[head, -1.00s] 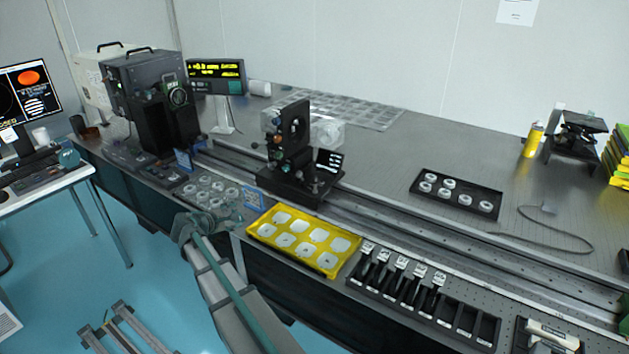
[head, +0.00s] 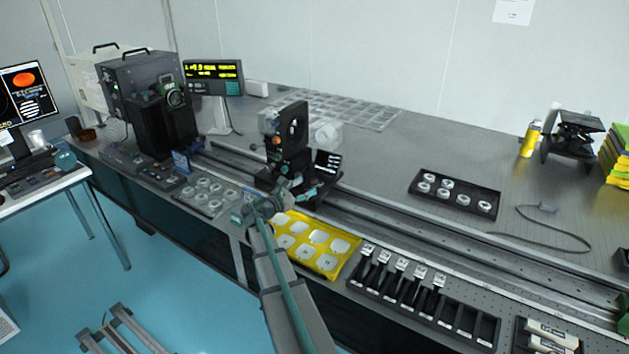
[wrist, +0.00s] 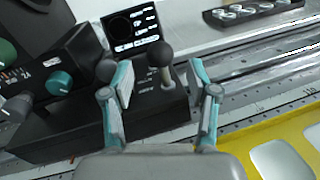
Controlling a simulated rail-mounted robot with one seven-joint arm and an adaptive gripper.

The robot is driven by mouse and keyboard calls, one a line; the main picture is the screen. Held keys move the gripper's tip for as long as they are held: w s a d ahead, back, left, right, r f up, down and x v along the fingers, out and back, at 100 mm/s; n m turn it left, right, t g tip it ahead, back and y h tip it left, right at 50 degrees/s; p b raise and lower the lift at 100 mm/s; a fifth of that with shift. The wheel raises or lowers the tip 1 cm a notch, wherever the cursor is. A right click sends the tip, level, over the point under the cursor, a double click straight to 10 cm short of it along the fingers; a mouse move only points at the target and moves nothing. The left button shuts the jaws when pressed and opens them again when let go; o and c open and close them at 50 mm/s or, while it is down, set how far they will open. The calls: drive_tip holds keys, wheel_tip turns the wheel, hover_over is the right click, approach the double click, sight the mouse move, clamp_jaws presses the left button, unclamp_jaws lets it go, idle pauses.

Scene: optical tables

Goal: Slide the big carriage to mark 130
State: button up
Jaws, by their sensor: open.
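The big carriage (head: 292,137) is a black upright unit with a round opening, standing on the long rail in the head view. Its dark base, teal knobs and small lit screen (wrist: 135,27) fill the upper left of the wrist view. A ball-topped lever (wrist: 159,56) rises from its base. My gripper (head: 299,187) is at the front of the carriage base. In the wrist view my gripper (wrist: 161,78) is open, with the lever showing between its two fingertips. I cannot tell whether a finger touches it.
The rail (head: 400,228) runs clear to the right of the carriage. A yellow tray (head: 335,265) lies in front, with a black slotted holder (head: 470,325) to its right. A black tray of rings (head: 475,210) sits behind the rail. A display (head: 213,77) stands back left.

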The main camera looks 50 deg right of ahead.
sight(311, 183)
drive_tip(key=shift+d+p, duration=0.5)
drive_tip(key=shift+d, duration=2.25)
drive_tip(key=shift+c, duration=0.2)
clamp_jaws()
